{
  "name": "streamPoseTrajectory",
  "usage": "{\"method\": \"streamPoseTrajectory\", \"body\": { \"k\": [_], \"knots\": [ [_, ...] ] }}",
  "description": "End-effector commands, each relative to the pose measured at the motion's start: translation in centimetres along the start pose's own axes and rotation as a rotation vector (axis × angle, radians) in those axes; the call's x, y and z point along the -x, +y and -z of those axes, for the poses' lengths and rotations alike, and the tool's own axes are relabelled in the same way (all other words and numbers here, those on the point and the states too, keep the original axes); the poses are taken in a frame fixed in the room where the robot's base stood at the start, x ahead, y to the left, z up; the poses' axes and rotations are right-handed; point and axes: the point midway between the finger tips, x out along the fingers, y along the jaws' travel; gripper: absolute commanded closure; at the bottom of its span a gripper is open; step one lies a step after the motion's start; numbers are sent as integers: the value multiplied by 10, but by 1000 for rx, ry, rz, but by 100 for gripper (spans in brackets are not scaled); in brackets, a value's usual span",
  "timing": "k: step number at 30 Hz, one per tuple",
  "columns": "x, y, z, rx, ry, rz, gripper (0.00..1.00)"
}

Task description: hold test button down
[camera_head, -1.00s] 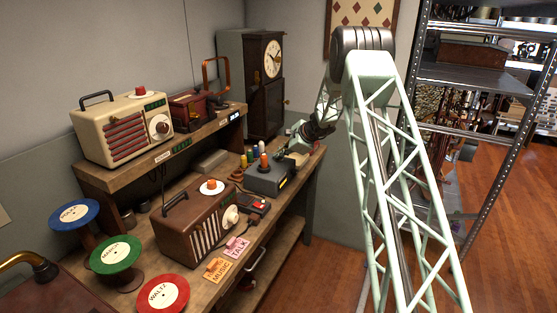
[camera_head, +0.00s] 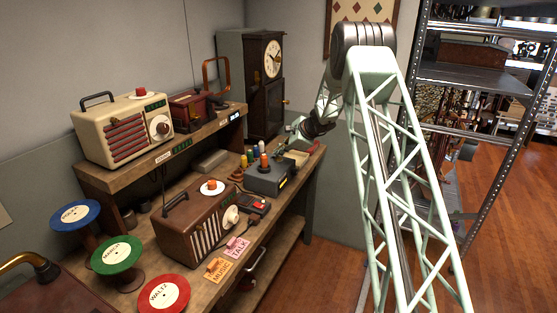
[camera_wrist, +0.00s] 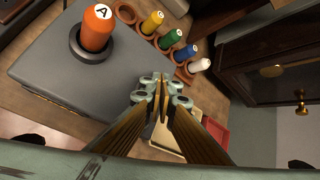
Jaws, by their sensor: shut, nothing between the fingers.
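I cannot make out a button marked test in either view. A grey box (camera_head: 268,178) stands at the far end of the workbench with an orange tube in its top. In the wrist view the same box (camera_wrist: 75,75) is at the left, and the orange tube (camera_wrist: 97,28) bears the letter A. My gripper (camera_wrist: 162,90) is shut and empty beside the box's right edge in that view; I cannot tell whether it touches. In the head view my gripper (camera_head: 289,145) is behind the box, partly hard to see.
Yellow (camera_wrist: 152,23), green, blue and white tubes stand in a rack past the box. A pale block (camera_wrist: 172,137) and a red tray (camera_wrist: 215,135) lie by the fingers. A brown radio (camera_head: 195,222) and a small red-topped device (camera_head: 258,205) are nearer on the bench.

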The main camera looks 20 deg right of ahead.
Motion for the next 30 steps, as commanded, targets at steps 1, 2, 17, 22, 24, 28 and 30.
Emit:
{"method": "streamPoseTrajectory", "body": {
  "k": [1,2,17,22,24,28,30],
  "knots": [
    [1,-1,-1,0,0,0,100],
    [2,-1,-1,0,0,0,100],
    [21,-16,-16,1,0,1,100],
    [28,-21,-21,0,0,1,100],
    [31,-23,-22,0,0,1,100],
    [34,-25,-25,0,0,0,100],
    [35,-25,-25,0,0,0,100]
  ]
}}
